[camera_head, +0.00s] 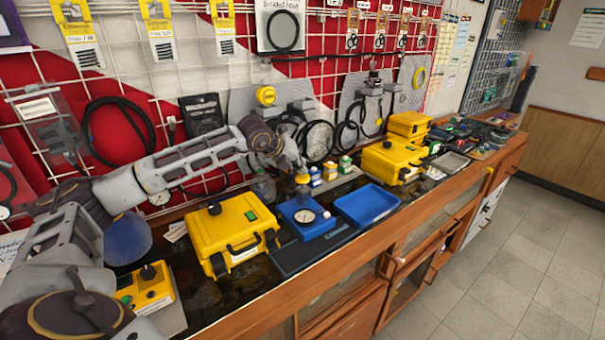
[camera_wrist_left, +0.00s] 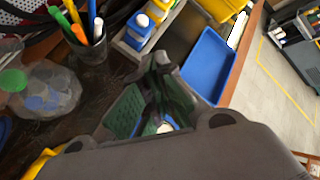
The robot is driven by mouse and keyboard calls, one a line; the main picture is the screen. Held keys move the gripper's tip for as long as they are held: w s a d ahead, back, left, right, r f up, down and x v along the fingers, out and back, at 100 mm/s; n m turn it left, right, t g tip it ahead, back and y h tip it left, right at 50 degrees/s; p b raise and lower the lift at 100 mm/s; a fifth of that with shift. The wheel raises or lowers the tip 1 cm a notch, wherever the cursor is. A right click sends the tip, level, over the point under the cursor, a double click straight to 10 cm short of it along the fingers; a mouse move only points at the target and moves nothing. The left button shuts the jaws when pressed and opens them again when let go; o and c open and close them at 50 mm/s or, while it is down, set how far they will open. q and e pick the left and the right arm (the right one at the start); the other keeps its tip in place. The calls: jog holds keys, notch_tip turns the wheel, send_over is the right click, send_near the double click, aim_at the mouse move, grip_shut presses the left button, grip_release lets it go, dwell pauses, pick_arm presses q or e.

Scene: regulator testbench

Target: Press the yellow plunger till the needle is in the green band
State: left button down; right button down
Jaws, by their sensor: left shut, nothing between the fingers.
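The blue regulator unit (camera_head: 318,228) stands on the bench and carries a round white-faced gauge (camera_head: 304,216). The gauge needle and green band are too small to read. The yellow plunger (camera_head: 303,179) rises at the back of the unit. My left gripper (camera_head: 298,168) is shut and empty, pointing down directly over the plunger; I cannot tell whether it touches. In the left wrist view the shut fingers (camera_wrist_left: 165,105) hide the plunger, and only a bit of white and blue shows beyond them. My right gripper is not in view.
An empty blue tray (camera_head: 366,206) sits right of the unit. A yellow case (camera_head: 232,228) stands to the left, another (camera_head: 394,160) beyond the tray. Small bottles (camera_head: 330,171) stand behind. A cup of pens (camera_wrist_left: 88,45) and a clear jar (camera_wrist_left: 42,90) are near the gripper.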

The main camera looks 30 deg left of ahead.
pick_arm(q)
jog(key=shift+f+b, duration=0.8)
jog(key=shift+f, duration=0.1)
dwell(1.4)
jog(key=shift+r, duration=0.15)
jog(key=shift+r+p, duration=0.75)
jog(key=shift+r, duration=1.2)
jog(key=shift+r+p, duration=1.25)
jog(key=shift+r, duration=1.3)
dwell(0.5)
